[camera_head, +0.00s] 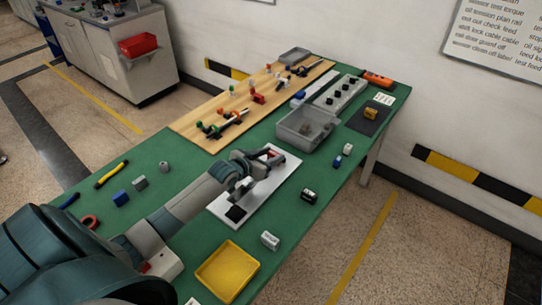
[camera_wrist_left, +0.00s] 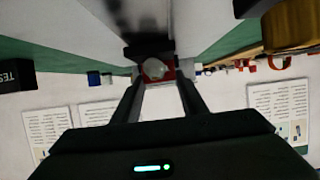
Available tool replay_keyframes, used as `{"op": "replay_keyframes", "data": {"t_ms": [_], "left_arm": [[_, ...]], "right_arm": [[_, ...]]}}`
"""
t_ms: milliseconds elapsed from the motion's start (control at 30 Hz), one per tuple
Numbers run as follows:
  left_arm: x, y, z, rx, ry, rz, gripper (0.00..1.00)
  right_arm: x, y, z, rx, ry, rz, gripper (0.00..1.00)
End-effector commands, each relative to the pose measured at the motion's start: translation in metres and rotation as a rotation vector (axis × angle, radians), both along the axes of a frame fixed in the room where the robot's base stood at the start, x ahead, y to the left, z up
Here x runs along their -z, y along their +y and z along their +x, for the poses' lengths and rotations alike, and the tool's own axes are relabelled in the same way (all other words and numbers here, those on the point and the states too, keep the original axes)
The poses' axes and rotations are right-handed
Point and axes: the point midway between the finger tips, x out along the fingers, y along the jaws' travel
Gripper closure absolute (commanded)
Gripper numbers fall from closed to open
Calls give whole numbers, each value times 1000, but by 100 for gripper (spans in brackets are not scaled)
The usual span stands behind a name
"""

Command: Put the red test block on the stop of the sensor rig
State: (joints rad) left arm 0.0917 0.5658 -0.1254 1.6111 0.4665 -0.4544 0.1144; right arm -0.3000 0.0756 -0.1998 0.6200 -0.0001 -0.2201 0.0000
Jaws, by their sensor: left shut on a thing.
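The sensor rig's white base plate (camera_head: 275,190) lies on the green bench with a black square pad (camera_head: 236,213) near its front end. My left gripper (camera_head: 262,167) is low over the far part of this plate. In the left wrist view my left gripper (camera_wrist_left: 160,84) has its fingers shut on the red test block (camera_wrist_left: 169,75), of which only a small part shows. A round pale grey piece (camera_wrist_left: 154,68) is in front of the block there. Red (camera_head: 272,153) also shows just beyond the gripper in the head view. The stop and its contact with the block cannot be made out.
A grey bin (camera_head: 290,133) stands beyond the plate. A yellow tray (camera_head: 228,270) is at the front. Small blocks (camera_head: 309,195) lie to the right. A wooden board (camera_head: 210,122) with clamped parts lies at the back. The bench's right edge is open.

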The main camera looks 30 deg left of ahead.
Motion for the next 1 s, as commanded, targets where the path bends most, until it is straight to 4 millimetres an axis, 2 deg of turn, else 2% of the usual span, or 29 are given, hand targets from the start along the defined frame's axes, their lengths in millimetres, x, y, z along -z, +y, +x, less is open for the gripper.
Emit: {"op": "replay_keyframes", "data": {"t_ms": [33,67,133,567,767,1000], "left_arm": [[1,0,0,0,-2,0,98],[2,0,0,0,1,0,59],[2,0,0,0,0,0,43],[-2,0,0,0,0,0,43],[-5,1,-14,1,1,0,43],[-18,3,-47,2,0,1,43]], "right_arm": [[1,0,0,0,0,0,69],[1,0,0,0,0,0,69],[1,0,0,0,0,0,69],[-1,-6,0,-2,0,-6,69],[2,-7,0,-2,0,-6,69],[8,-7,0,-2,0,-6,69]]}}
